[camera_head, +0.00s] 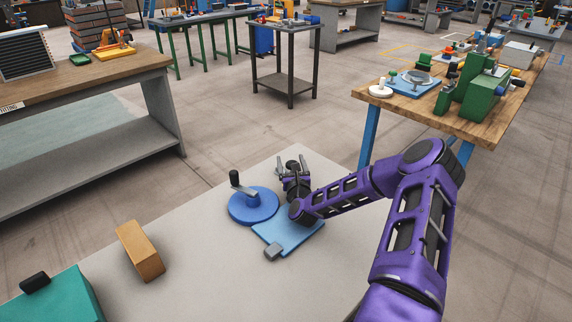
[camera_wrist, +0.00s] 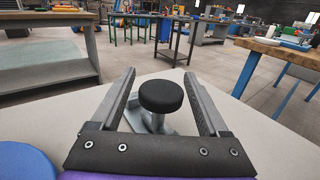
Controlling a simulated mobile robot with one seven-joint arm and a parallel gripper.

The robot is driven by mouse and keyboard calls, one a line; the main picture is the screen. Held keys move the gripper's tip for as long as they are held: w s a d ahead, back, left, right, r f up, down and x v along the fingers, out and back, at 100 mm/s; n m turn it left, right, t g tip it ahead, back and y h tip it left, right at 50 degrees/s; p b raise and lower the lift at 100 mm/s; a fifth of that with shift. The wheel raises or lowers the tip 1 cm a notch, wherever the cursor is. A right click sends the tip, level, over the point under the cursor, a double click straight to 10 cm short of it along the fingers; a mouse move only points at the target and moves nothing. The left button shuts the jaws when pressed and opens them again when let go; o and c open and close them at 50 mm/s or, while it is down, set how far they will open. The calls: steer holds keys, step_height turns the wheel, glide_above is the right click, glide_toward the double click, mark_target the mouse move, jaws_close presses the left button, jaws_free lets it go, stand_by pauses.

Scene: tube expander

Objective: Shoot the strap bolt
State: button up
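A black round knob (camera_wrist: 161,96) stands on a grey metal piece (camera_wrist: 158,122), which I take for the strap bolt; its lower part is hidden by my gripper. My gripper (camera_wrist: 159,73) is open, with one finger on each side of the knob and a visible gap on both sides. In the head view my gripper (camera_head: 293,163) reaches over the far edge of a light-blue plate (camera_head: 290,238). A small grey block (camera_head: 273,252) sits on the plate's near corner.
A blue disc (camera_head: 252,207) with a black-handled crank stands left of the plate. An orange block (camera_head: 140,250) and a teal box (camera_head: 55,300) with a black knob are further left. The grey tabletop (camera_head: 205,270) between them is clear.

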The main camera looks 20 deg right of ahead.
steer(key=shift+v, duration=3.5)
steer(key=shift+r, duration=0.1)
steer(key=shift+a, duration=0.1)
